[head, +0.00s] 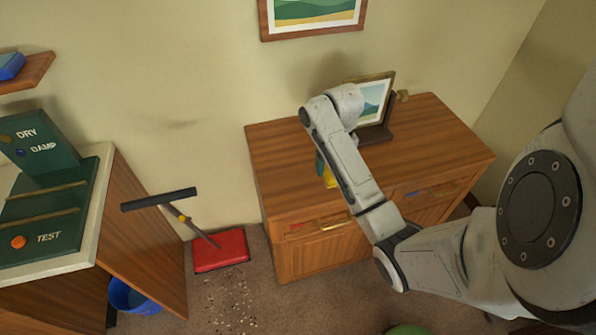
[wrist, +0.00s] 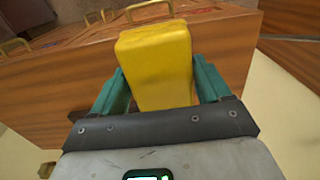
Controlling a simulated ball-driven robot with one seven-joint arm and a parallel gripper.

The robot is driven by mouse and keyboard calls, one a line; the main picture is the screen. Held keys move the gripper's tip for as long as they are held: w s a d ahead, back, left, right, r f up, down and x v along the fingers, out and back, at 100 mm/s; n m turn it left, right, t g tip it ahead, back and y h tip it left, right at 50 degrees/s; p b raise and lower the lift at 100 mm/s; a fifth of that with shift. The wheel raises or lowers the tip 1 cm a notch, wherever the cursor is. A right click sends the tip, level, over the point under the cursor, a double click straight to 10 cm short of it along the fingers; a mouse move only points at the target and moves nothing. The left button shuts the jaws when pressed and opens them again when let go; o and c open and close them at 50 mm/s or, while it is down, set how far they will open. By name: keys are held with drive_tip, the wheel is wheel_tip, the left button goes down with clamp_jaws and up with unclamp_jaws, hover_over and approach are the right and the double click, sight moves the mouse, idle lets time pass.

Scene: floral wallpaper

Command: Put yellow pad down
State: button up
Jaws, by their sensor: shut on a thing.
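The yellow pad (wrist: 158,65) is a thick yellow block between the two green fingers of my gripper (wrist: 160,80) in the wrist view. The fingers are shut on its sides. In the head view my arm hides most of my gripper (head: 321,166), and only a sliver of the yellow pad (head: 330,178) shows beside the arm. They are at the wooden cabinet (head: 265,165), near the left part of its top. I cannot tell whether the pad touches the cabinet.
A framed picture (head: 374,100) stands on a dark base at the cabinet's back. The right of the cabinet top is clear. At left is a bench with a green DRY/DAMP/TEST board (head: 48,205).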

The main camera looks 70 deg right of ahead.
sight(302, 172)
drive_tip(key=shift+w+d+f+b, duration=0.3)
drive_tip(key=shift+w+b, duration=0.15)
drive_tip(key=shift+w, duration=0.1)
drive_tip(key=shift+w+d+f+b, duration=0.2)
drive_tip(key=shift+w+f+b, duration=0.1)
drive_tip(key=shift+w+b, duration=0.15)
drive_tip(key=w+d+f+b, duration=0.1)
drive_tip(key=w+f+b, duration=0.1)
drive_tip(key=w, duration=0.1)
drive_tip(key=w+d+f+b, duration=0.2)
drive_tip(key=w+b, duration=0.1)
drive_tip(key=w+d+f+b, duration=0.2)
drive_tip(key=w+f, duration=0.1)
drive_tip(key=shift+b, duration=0.35)
drive_tip(key=shift+w+d+f, duration=0.25)
drive_tip(key=shift+w+f, duration=0.25)
drive_tip(key=shift+f, duration=0.15)
drive_tip(key=shift+w+d+f+p, duration=0.15)
drive_tip(key=shift+f+p, duration=0.4)
drive_tip(key=shift+f, duration=1.05)
drive_tip(key=o, duration=0.9)
drive_tip(key=shift+f, duration=0.1)
